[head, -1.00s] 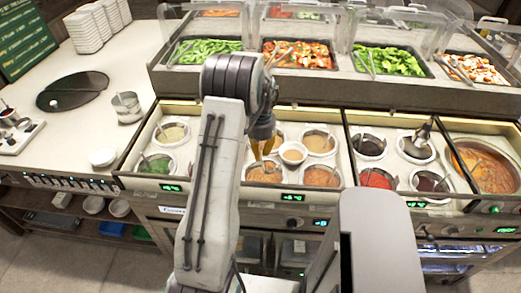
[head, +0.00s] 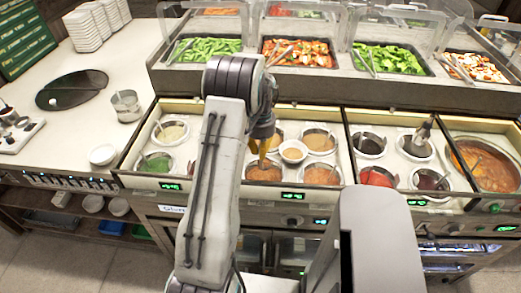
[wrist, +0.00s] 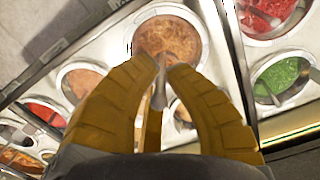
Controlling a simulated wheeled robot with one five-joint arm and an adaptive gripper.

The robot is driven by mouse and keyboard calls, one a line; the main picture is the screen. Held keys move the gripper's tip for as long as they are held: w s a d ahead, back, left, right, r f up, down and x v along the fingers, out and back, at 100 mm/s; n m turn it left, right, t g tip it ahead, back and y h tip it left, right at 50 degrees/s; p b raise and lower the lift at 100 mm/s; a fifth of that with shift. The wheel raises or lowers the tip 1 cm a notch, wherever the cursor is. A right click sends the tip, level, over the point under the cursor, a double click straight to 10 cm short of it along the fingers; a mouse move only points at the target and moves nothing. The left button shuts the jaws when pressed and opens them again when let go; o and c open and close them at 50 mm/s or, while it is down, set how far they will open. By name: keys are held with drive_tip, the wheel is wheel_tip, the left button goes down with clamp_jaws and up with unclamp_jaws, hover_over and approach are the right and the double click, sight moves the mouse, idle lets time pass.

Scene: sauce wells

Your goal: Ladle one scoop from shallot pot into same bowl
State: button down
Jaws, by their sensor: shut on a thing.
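My gripper (wrist: 166,70) has yellow fingers and is shut on a thin metal ladle handle (wrist: 159,88) in the wrist view. In the head view my gripper (head: 263,140) is above a pot of brown-orange contents (head: 264,171), in the front row of the middle well section. That pot (wrist: 167,38) fills the top middle of the wrist view. The ladle's scoop is not clearly visible, so I cannot tell whether it is in the contents. A small white bowl (head: 293,151) sits among the middle pots, just right of my gripper. No label shows which pot holds shallot.
Other sauce pots stand close around, including a similar brown-orange one (head: 321,174), a red one (head: 376,176) and a green one (head: 156,162). A large soup pot (head: 482,163) is at the right. Another white bowl (head: 103,155) sits on the left counter.

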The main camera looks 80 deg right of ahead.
wheel_tip(320, 180, down, 11)
drive_tip(key=b, duration=0.9)
idle(0.4)
idle(0.9)
drive_tip(key=shift+r, duration=0.3)
idle(0.5)
drive_tip(key=shift+r+p, duration=2.7)
drive_tip(key=shift+r, duration=1.65)
drive_tip(key=shift+f, duration=0.1)
wheel_tip(320, 180, down, 10)
drive_tip(key=b, duration=0.8)
drive_tip(key=shift+f, duration=0.2)
drive_tip(key=shift+f+b, duration=0.1)
drive_tip(key=shift+b, duration=0.2)
